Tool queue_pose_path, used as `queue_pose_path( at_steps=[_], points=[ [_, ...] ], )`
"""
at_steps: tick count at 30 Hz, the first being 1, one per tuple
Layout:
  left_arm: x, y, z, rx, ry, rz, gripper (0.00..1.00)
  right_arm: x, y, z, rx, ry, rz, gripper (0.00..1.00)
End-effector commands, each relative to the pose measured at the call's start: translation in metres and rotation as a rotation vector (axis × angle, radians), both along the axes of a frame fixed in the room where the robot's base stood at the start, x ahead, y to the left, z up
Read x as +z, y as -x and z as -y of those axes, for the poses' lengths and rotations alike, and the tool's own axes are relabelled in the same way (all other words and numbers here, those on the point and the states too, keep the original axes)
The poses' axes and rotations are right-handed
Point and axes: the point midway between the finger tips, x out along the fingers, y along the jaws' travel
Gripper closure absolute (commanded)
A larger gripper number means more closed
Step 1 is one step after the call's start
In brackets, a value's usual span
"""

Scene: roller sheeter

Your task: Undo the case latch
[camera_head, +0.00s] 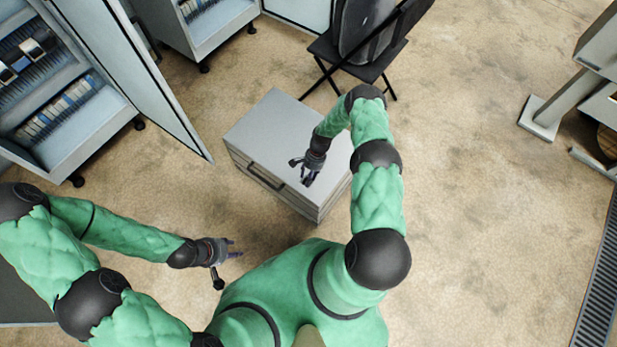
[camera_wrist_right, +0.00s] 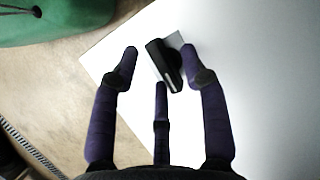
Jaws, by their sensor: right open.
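The pale grey case (camera_head: 268,130) stands on the floor in front of me. It has a dark handle (camera_head: 266,177) on its front side. In the right wrist view, a small black latch (camera_wrist_right: 160,62) with a grey plate sits near the edge of the white case top (camera_wrist_right: 250,50). My right gripper (camera_head: 307,177) is over the front part of the top, fingers spread. In the wrist view, its fingers (camera_wrist_right: 160,55) are around the latch; I cannot tell whether they touch it. My left gripper (camera_head: 233,248) is off to the left, away from the case, its fingers apart.
A cabinet with an open door (camera_head: 140,85) stands left of the case. A black folding chair (camera_head: 365,65) is behind it. A grey stand (camera_head: 545,115) is at the far right. The floor right of the case is clear.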

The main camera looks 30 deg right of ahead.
Motion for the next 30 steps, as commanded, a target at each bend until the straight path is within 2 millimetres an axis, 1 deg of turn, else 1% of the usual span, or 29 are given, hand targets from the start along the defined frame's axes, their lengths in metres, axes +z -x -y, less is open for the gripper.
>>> queue_pose_path(
  at_steps=[7,8,9,11,12,23,30],
  points=[
    [0.0001,-0.0001,-0.0001,0.0,0.0,0.0,0.6,-0.0003,-0.0001,-0.0004,0.0,0.0,0.0,0.55],
    [0.0001,-0.0002,-0.0001,0.0,0.0,0.0,0.6,-0.0003,-0.0001,-0.0004,0.0,0.0,0.0,0.61],
    [0.0001,-0.0002,-0.0001,0.0,0.0,0.0,0.6,-0.0003,0.0,-0.0004,0.0,0.0,0.0,0.72],
    [0.0001,-0.0001,-0.0001,0.0,0.0,0.0,0.6,-0.0003,0.0,-0.0004,0.0,0.0,0.0,0.89],
    [0.0001,-0.0001,-0.0001,0.0,0.0,0.0,0.6,-0.0003,0.0,-0.0004,0.0,0.0,0.0,1.0],
    [0.0008,-0.0001,0.0,0.0,0.0,0.0,0.6,-0.0002,0.0003,-0.0003,-0.025,0.0,0.0,1.0],
    [0.0037,-0.0001,-0.0001,0.0,0.0,0.0,0.6,0.0005,0.0016,-0.0005,-0.141,0.0,-0.001,1.0]
  ],
)
